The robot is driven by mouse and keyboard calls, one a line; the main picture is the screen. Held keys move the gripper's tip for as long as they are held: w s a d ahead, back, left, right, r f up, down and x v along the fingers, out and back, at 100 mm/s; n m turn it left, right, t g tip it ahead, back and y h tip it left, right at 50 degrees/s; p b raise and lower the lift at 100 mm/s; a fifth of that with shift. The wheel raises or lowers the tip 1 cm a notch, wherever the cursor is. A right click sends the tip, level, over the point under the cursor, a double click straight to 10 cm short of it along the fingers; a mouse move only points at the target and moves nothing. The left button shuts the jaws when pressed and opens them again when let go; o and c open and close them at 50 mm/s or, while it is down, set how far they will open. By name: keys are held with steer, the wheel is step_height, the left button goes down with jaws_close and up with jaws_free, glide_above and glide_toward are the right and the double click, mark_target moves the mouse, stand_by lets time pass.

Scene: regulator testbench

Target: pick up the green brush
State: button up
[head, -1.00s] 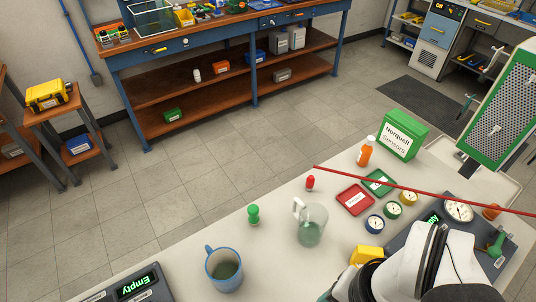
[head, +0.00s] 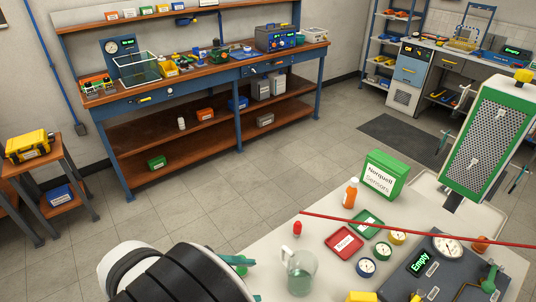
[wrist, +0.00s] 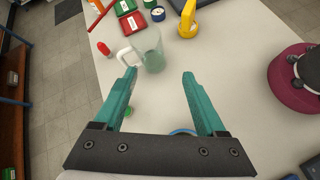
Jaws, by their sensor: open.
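My gripper (wrist: 159,76) is open and empty, with its two teal fingers apart above the pale tabletop. In the wrist view, a small piece of green (wrist: 125,117) shows just inside the left finger, mostly hidden. In the head view, a small green object (head: 240,268) shows beside my gripper's fingers and is partly covered by them. It may be the green brush, but too little of it shows to be certain.
A clear jug (head: 301,272) with greenish liquid stands close by. A red object (head: 297,228), red tray (head: 343,242), green tray (head: 367,223), gauges and an orange bottle (head: 350,192) lie beyond. A long red rod (head: 420,229) crosses the view. A maroon object (wrist: 294,78) stands right in the wrist view.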

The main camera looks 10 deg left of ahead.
steer(key=a+f+n+t, duration=0.2)
steer(key=a+n, duration=0.1)
steer(key=a, duration=0.1)
steer(key=s+a+f+n+t+y, duration=0.1)
steer(key=a+n+t, duration=0.1)
steer(key=a+n, duration=0.1)
steer(key=s+a+f+n+t+y, duration=0.1)
steer(key=a+f+n+t, duration=0.1)
steer(key=a, duration=0.3)
steer(key=shift+a+f+n, duration=0.25)
steer(key=shift+f+n, duration=0.05)
steer(key=shift+n, duration=0.2)
steer(key=x, duration=1.5)
steer(key=shift+w+d, duration=0.15)
steer(key=shift+w, duration=0.05)
jaws_close()
